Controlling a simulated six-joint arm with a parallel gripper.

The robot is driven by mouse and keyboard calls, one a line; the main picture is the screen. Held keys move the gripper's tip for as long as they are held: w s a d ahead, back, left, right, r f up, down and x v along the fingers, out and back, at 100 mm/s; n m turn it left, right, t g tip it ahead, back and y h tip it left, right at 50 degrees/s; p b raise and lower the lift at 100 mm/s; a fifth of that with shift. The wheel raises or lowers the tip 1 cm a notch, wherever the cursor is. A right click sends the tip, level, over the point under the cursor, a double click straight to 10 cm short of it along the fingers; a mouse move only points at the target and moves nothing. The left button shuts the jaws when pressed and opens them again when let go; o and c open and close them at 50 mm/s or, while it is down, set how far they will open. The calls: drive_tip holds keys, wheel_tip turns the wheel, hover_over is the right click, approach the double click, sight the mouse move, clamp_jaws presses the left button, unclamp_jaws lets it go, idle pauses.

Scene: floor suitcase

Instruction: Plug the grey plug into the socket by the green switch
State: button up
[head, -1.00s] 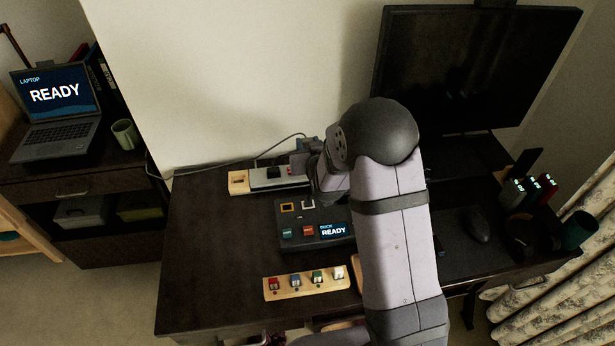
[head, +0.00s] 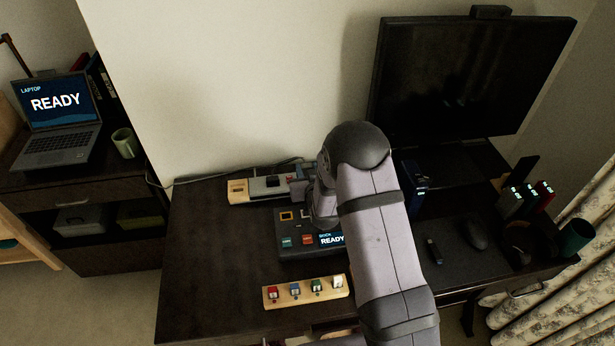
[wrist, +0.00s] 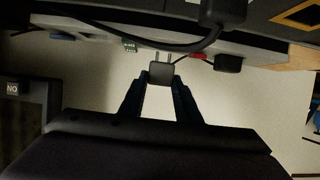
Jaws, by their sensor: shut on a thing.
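My gripper (wrist: 161,82) is shut on the grey plug (wrist: 160,73) in the wrist view. The plug's two prongs point up in that picture, towards the power strip (wrist: 95,38), and appear apart from it. The green switch (wrist: 129,46) is on the strip, up and left of the plug. A red switch (wrist: 197,57) is to the right. The socket openings cannot be made out. In the head view the power strip (head: 240,196) lies along the back of the desk. My arm hides its right end and the held plug.
A black plug (wrist: 228,63) sits on the strip right of the red switch. A dark cable (wrist: 185,46) curves close above the held plug. In the head view, a dock (head: 290,228) stands in front of the strip. A wooden switch board (head: 305,292) lies nearer. The desk's left side is clear.

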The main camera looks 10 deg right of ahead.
drive_tip(key=shift+f, duration=1.65)
